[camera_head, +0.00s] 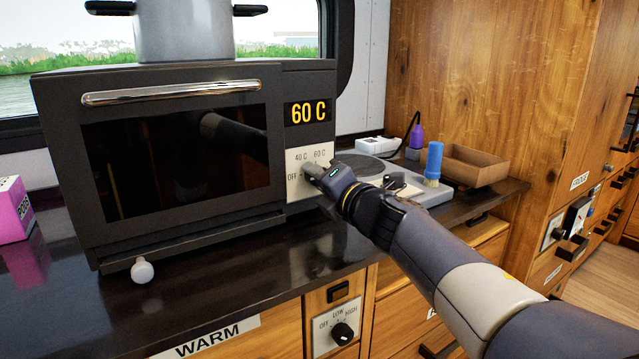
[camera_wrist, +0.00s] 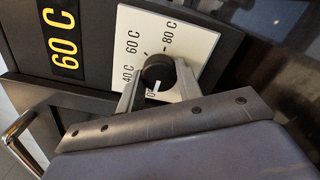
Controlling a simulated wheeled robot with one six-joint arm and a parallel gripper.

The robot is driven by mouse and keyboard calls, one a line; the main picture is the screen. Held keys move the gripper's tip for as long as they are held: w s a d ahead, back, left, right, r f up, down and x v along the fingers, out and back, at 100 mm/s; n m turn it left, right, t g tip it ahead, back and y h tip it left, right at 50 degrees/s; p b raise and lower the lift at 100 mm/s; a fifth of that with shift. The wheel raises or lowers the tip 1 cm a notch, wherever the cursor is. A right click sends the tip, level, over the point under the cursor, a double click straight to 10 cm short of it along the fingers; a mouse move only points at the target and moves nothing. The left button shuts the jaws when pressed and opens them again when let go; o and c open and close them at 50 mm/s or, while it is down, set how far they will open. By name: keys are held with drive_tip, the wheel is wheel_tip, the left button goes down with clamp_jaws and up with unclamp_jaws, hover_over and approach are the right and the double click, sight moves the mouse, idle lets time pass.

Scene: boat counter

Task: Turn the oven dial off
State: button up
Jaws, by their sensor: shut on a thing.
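The black oven (camera_head: 180,235) stands on the counter, and its display (camera_head: 308,111) reads 60 C in orange. The white dial panel (camera_head: 296,160) is below it, marked OFF, 40 C and 60 C; the wrist view also shows 80 C. My gripper (camera_head: 313,174) is at this panel and hides most of the dial. In the wrist view, the round black dial (camera_wrist: 157,70) sits between the two fingers of my gripper (camera_wrist: 157,80), shut on it. A white mark shows near the dial's lower edge; I cannot tell its setting clearly.
A metal pot (camera_head: 183,35) stands on the oven. A white knob-like object (camera_head: 142,271) is at the counter's front. A second dial (camera_head: 342,333) is on the cabinet below. A blue-topped brush (camera_head: 433,163) and a brown tray (camera_head: 484,163) stand right of my gripper.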

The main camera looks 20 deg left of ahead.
drive_tip(key=shift+f+n, duration=0.1)
drive_tip(key=shift+n, duration=0.2)
drive_tip(key=o, duration=1)
drive_tip(key=v, duration=1)
drive_tip(key=shift+s+d+p, duration=0.25)
drive_tip(key=shift+d+p, duration=0.05)
drive_tip(key=shift+p, duration=0.1)
drive_tip(key=shift+w+a, duration=0.1)
